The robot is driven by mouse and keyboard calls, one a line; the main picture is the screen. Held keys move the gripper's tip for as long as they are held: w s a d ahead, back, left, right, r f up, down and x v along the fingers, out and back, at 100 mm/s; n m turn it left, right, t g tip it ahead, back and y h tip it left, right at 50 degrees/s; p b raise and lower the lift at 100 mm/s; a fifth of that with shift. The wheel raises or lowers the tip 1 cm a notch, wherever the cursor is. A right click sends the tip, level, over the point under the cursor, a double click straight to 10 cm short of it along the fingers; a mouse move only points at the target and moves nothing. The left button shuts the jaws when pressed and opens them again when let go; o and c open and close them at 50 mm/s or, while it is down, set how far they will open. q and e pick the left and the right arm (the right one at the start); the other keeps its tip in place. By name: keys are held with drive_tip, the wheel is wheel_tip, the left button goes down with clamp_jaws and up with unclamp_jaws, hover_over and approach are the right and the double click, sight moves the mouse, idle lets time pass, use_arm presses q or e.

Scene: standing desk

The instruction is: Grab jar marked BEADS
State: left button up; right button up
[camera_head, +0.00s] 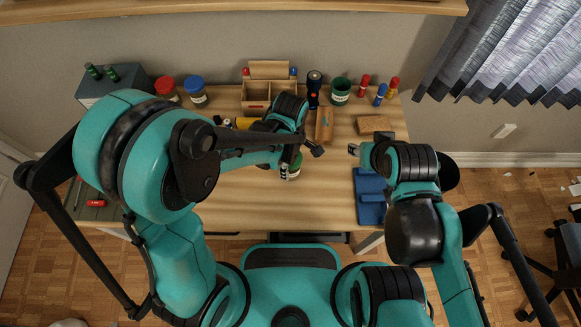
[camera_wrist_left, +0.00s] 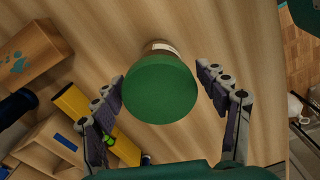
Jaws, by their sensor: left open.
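A jar with a green lid (camera_head: 294,172) stands on the desk under my left gripper (camera_head: 293,158).
A wooden organizer (camera_head: 257,94), a dark flashlight (camera_head: 313,88) and several red, blue and orange-capped bottles line the back. A wooden block (camera_head: 325,125) and a cork-coloured block (camera_head: 374,125) lie nearer.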

use_arm(q)
wheel_tip(320, 180, down, 3)
drive_tip(key=shift+w+r+b, duration=0.1)
drive_tip(key=shift+b, duration=0.25)
drive_tip(key=shift+r, duration=0.1)
drive_tip(key=c, duration=1.3)
drive_tip(key=shift+o, duration=0.2)
drive_tip(key=shift+r, duration=0.1)
